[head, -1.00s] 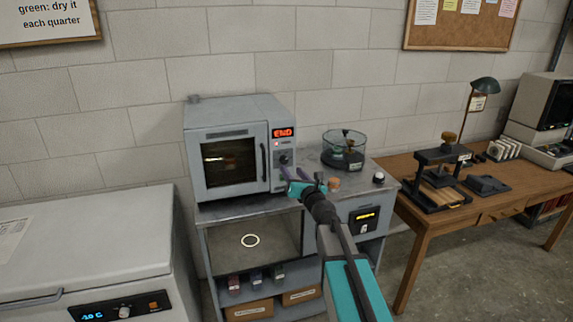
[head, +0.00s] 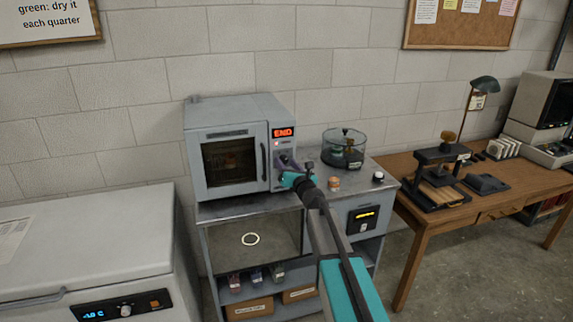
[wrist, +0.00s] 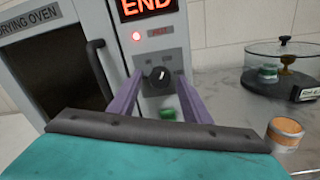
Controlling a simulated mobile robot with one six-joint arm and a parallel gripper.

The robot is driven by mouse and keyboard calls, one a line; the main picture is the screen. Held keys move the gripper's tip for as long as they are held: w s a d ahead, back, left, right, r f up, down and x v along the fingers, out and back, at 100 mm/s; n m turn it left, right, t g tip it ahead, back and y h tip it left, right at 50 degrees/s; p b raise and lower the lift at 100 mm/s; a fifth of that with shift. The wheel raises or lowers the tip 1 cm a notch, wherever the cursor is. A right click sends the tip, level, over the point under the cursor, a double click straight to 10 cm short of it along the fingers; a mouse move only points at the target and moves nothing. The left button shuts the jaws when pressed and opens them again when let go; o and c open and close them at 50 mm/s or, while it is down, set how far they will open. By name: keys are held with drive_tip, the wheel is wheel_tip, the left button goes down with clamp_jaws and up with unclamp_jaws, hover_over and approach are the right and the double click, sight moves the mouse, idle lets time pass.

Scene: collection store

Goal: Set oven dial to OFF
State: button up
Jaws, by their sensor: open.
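The drying oven (head: 228,150) stands on the bench with its door closed, and its red display (head: 283,132) reads END. In the wrist view the black oven dial (wrist: 157,78) sits below the display and a lit red lamp (wrist: 136,36). Its white pointer mark is tilted a little right of straight up; the labels around it are too small to read. My gripper (wrist: 155,100) is open, its two purple fingers either side of the dial in the picture and pointing at the panel. I cannot tell whether they touch it.
A green button (wrist: 168,114) sits below the dial. The oven door handle (wrist: 99,70) is just left of my fingers. On the bench to the right are a small orange-lidded jar (wrist: 286,132) and a glass desiccator (head: 343,150). A white chest freezer (head: 90,245) stands at the left.

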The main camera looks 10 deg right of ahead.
drive_tip(key=c, duration=1)
drive_tip(key=shift+c, duration=0.2)
